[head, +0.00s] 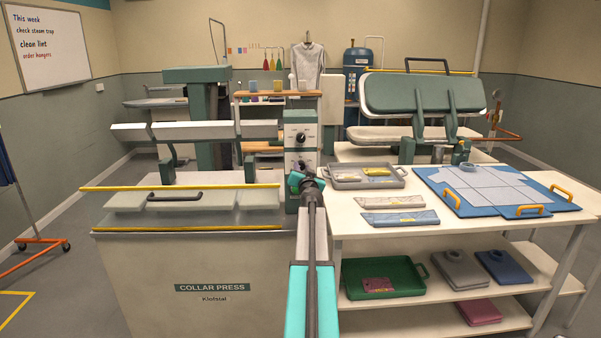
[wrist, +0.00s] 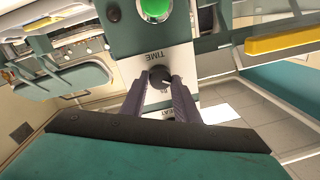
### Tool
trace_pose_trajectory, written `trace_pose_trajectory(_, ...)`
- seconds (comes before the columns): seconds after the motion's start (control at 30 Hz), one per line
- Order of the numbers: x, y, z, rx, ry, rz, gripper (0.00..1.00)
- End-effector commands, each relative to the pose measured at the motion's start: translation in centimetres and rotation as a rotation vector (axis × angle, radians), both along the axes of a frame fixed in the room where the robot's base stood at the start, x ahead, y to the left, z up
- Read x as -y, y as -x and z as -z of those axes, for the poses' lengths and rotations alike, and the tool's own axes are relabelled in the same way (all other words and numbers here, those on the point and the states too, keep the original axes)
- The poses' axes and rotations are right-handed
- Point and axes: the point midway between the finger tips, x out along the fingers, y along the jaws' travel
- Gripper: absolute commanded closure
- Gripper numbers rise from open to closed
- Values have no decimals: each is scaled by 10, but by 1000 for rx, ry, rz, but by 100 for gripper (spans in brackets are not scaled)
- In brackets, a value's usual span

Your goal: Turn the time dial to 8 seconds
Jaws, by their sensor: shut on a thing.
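The time dial (wrist: 159,76) is a round black knob on a white plate marked TIME in the wrist view. My gripper (wrist: 160,88) has one finger on each side of it and is shut on it. A small pale mark shows on the knob's face; I cannot read which number it points at. In the head view my gripper (head: 302,180) is at the lower part of the press's control panel (head: 299,117), where it hides most of the time dial.
Another black dial (head: 300,137) is higher on the panel. A green button (wrist: 154,9) is on the panel beyond the TIME label. The collar press (head: 190,265) stands left, with yellow-edged plates. A white table (head: 350,228) with trays and folded cloths stands right.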

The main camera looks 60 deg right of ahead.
Motion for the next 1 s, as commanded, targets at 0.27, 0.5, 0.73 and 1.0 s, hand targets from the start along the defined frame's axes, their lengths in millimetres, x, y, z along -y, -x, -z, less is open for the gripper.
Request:
trace_pose_trajectory(0.27,3,0,0,112,-75,4,94)
trace_pose_trajectory(0.5,3,0,0,252,-175,4,94)
trace_pose_trajectory(0.73,2,0,0,401,-280,3,94)
trace_pose_trajectory(1.0,2,0,-1,586,-412,3,94)
